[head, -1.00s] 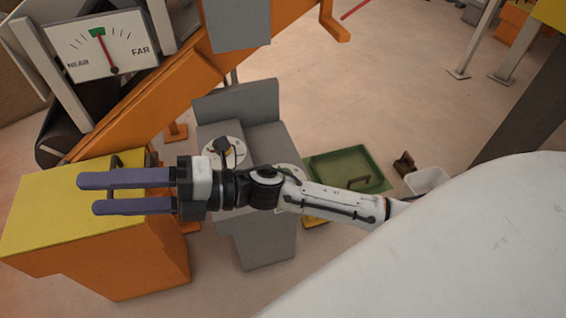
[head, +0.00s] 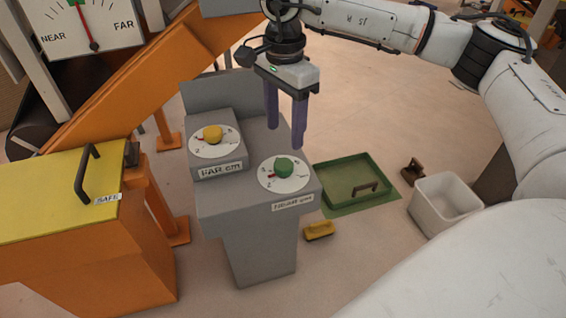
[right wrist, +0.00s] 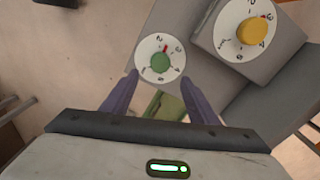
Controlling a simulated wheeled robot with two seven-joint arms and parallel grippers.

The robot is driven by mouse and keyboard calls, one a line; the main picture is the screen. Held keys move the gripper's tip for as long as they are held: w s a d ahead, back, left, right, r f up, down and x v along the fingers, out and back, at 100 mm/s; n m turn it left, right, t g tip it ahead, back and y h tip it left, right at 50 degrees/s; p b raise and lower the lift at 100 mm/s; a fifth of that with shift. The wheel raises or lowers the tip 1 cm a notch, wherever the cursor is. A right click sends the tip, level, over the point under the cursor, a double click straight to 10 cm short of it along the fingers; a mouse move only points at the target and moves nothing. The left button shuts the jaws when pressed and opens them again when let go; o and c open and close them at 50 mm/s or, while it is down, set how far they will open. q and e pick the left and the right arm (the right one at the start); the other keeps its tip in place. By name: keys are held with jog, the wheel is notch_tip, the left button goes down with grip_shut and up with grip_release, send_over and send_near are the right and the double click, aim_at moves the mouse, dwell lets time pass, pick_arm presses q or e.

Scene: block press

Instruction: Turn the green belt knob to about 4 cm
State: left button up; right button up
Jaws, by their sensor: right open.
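The green knob (head: 284,167) sits on a white numbered dial (head: 298,182) on the lower front part of a grey console (head: 245,200). A small red mark shows beside the knob. My right gripper (head: 285,138) points down above the console, open and empty, just behind and above the green knob. The yellow knob (head: 212,133) is on a raised block to the left, labelled as the far one. My left gripper is not seen.
A yellow-topped orange box (head: 50,190) with a black handle stands at left. A gauge (head: 85,27) marked NEAR and FAR is above it. A green tray (head: 345,180), a white bin (head: 445,205) and a yellow block (head: 318,231) lie on the floor right of the console.

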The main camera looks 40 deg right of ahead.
aim_at(284, 164)
notch_tip(284, 164, down, 8)
jog(key=shift+a+r+b, duration=0.1)
jog(key=shift+b, duration=1.1)
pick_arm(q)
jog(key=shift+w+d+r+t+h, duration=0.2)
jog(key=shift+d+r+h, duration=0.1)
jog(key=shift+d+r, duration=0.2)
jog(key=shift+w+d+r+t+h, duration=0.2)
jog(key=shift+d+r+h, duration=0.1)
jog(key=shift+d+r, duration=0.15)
pick_arm(e)
jog(key=shift+f, duration=0.7)
jog(key=shift+c, duration=0.5)
jog(key=c, duration=0.9)
jog(key=shift+c, duration=0.2)
